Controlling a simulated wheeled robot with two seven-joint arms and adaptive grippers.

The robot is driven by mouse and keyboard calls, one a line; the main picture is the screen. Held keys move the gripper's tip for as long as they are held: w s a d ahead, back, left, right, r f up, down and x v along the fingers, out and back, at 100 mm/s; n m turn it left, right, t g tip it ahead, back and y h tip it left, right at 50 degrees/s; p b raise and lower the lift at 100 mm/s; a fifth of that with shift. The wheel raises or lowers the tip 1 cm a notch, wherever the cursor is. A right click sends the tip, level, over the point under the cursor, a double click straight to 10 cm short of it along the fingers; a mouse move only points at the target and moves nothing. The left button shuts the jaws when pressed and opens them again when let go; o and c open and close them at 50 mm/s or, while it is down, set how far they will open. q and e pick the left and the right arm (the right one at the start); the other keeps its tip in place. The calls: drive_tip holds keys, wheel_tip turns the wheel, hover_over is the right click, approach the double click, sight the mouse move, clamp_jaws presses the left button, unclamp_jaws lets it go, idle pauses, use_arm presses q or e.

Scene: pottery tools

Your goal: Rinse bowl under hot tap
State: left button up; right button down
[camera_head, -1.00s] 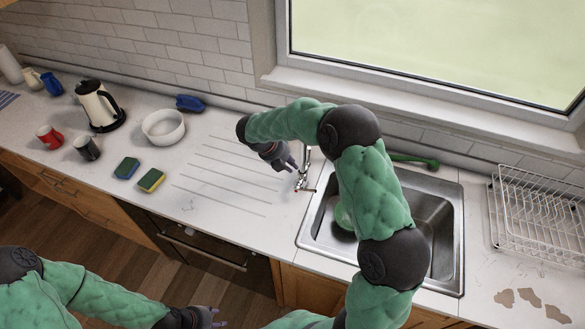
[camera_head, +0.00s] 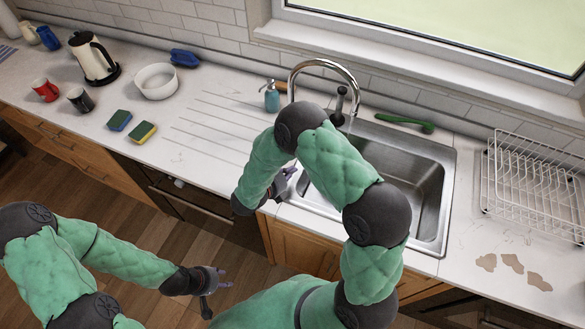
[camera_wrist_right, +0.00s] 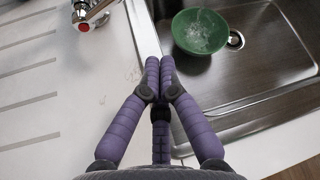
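The green bowl (camera_wrist_right: 199,32) sits in the sink beside the drain in the right wrist view, with whitish streaks like splashing water inside. It is hidden behind my right arm in the head view. A chrome tap spout (camera_head: 325,64) arches over the sink (camera_head: 428,205). The red-marked tap handle (camera_wrist_right: 88,14) shows at upper left in the right wrist view. My right gripper (camera_head: 286,178) is over the sink's front left edge; its fingers (camera_wrist_right: 160,62) are together and empty, apart from bowl and handle. My left gripper (camera_head: 222,278) hangs empty before the counter, fingers apart.
A soap bottle (camera_head: 272,97) and a green brush (camera_head: 405,123) stand and lie behind the sink. A wire dish rack (camera_head: 535,185) is right. Sponges (camera_head: 142,132), a white bowl (camera_head: 156,81), mugs (camera_head: 80,100) and a kettle (camera_head: 94,58) are left. The ribbed drainer area (camera_head: 215,135) is clear.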

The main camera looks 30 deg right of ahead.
drive_tip(key=x, duration=0.8)
drive_tip(key=shift+d, duration=0.1)
drive_tip(key=shift+w+a+r, duration=0.1)
drive_tip(key=shift+w+r, duration=0.2)
drive_tip(key=shift+r, duration=0.3)
drive_tip(key=shift+w+a+r, duration=0.1)
drive_tip(key=shift+w+r, duration=0.2)
drive_tip(key=shift+r, duration=0.25)
drive_tip(key=shift+w+a+r+p, duration=0.15)
drive_tip(key=shift+w+r+p, duration=0.2)
drive_tip(key=shift+r, duration=0.3)
